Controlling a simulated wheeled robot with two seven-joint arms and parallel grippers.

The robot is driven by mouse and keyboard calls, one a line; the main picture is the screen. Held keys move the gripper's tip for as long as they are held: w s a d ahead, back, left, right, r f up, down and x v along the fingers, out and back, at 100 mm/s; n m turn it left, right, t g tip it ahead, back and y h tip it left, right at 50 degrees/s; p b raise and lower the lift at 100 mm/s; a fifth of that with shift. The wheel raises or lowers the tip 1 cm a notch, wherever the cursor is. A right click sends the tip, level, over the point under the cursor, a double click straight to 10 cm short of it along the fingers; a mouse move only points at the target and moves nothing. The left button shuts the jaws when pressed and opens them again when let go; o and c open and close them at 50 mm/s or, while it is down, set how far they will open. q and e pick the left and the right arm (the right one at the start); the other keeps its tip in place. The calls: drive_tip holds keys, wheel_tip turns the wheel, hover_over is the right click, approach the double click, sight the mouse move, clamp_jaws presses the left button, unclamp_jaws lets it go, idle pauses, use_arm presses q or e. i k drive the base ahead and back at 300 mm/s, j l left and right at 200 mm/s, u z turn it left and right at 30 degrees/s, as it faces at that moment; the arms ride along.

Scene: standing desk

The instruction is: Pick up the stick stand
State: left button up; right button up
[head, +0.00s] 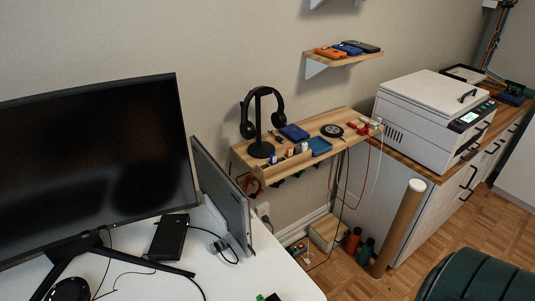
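What looks like the stick stand (287,162) is a small pale wooden block at the front of the wooden wall shelf (345,117), in the middle of the head view. Several small sticks, some white and blue, stand upright in it. Neither of my grippers is in view.
A white desk (190,275) with a large monitor (95,155) and a thin upright screen (222,190) is at left. A printer (430,115) stands on the right counter. A cardboard tube (400,228) leans there. Cables hang below the shelf. A dark green chair (480,280) is at bottom right.

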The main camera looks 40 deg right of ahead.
sight(285, 161)
drive_tip(key=l+u, duration=0.2)
drive_tip(key=l, duration=0.35)
drive_tip(key=k+l+u, duration=0.15)
drive_tip(key=l, duration=0.4)
drive_tip(key=k+l+u, duration=0.2)
drive_tip(key=l, duration=0.35)
drive_tip(key=k+l, duration=0.1)
drive_tip(key=l, duration=0.5)
drive_tip(key=k+l, duration=0.1)
drive_tip(key=l, duration=0.5)
drive_tip(key=k+l, duration=0.1)
drive_tip(key=l, duration=0.5)
